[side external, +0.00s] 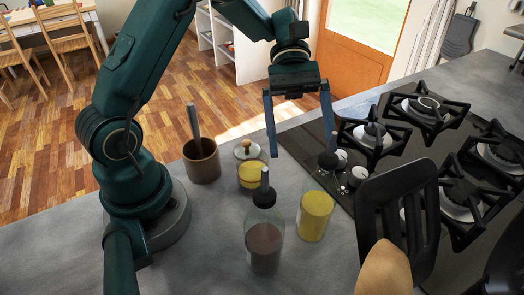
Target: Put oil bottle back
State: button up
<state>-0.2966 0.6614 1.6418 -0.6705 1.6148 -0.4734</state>
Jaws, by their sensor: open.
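The oil bottle (315,213), a clear bottle with yellow contents and a dark stopper, stands upright on the grey counter beside the hob. My gripper (302,151) is open and empty, pointing down, with its two blue-grey fingers wide apart. In the picture it is above and a little left of the oil bottle. Its right fingertip appears close to the bottle's dark stopper; I cannot tell from this one view whether they touch. No surface of the bottle's body is between the fingers.
A second bottle (264,245) with brown contents stands in front, left of the oil bottle. A lidded yellow jar (252,177) and a brown cup (201,162) stand behind. The black hob (440,150) is at right. A black slotted spatula (405,215) and wooden spoon (385,270) rise in the foreground.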

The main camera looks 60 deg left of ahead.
jog(key=s+a+r+m+t+y, duration=0.3)
jog(key=s+a+m+t+y, duration=0.2)
jog(key=s+m+t+y, duration=0.4)
jog(key=m+t+y, duration=0.1)
jog(key=m, duration=0.1)
jog(key=shift+s+a+m, duration=0.25)
jog(key=shift+s+m, duration=0.05)
jog(key=shift+m, duration=0.1)
